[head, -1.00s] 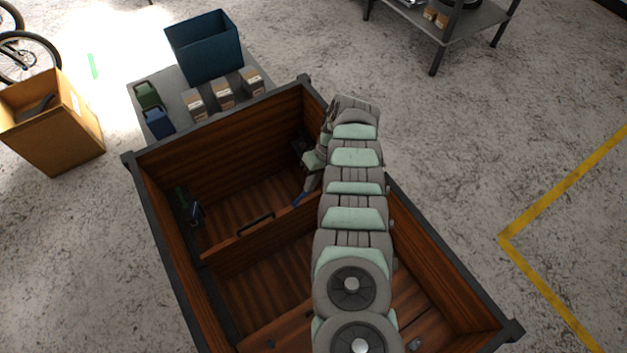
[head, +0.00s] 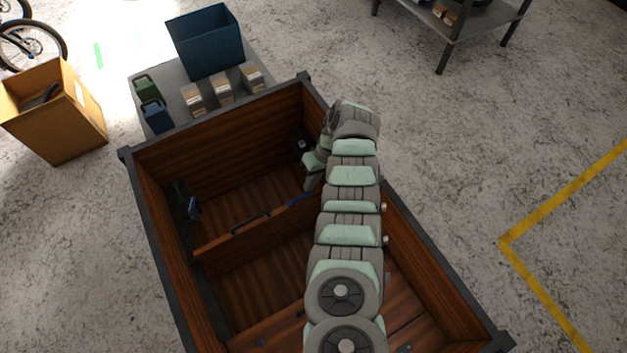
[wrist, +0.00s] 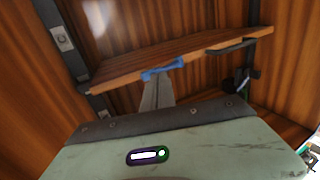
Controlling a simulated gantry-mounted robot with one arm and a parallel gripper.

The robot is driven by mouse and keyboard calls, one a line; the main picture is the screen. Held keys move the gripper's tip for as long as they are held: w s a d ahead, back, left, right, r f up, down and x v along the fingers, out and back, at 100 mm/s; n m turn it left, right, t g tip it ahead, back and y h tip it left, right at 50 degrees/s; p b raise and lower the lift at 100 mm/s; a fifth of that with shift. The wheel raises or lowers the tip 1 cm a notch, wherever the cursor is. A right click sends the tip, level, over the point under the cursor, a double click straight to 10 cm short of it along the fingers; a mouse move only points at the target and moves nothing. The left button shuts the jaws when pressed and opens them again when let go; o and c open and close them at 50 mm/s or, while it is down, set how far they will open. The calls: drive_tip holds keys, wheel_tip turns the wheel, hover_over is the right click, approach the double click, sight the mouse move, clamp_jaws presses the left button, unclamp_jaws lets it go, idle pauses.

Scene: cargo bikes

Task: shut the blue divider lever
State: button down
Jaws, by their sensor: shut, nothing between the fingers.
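The blue divider lever (wrist: 162,69) sits on the edge of the wooden divider (wrist: 125,67) in the wrist view and lies roughly along that edge. In the head view the lever (head: 301,199) shows as a short blue piece at the right end of the divider (head: 225,243), partly beside my arm. My gripper (wrist: 158,84) is shut and empty, with its pale fingertips just below the lever in the wrist view; I cannot tell whether they touch it. In the head view my gripper (head: 312,182) is above the lever, inside the box, and partly hidden by my arm.
The wooden cargo box (head: 215,128) has dark rims and high walls around my arm. Blue and green parts (head: 191,207) sit at the left wall. A blue bin (head: 205,58) and small boxes stand outside, behind the box.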

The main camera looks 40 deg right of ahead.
drive_tip(key=shift+d+r+p, duration=0.1)
drive_tip(key=shift+r+p, duration=0.5)
drive_tip(key=shift+r, duration=0.15)
drive_tip(key=shift+r, duration=0.1)
drive_tip(key=s+d+r+b, duration=0.1)
drive_tip(key=d+r+b, duration=0.5)
drive_tip(key=d+b, duration=0.3)
drive_tip(key=shift+d+r, duration=0.25)
drive_tip(key=shift+d, duration=0.05)
idle(0.4)
idle(0.6)
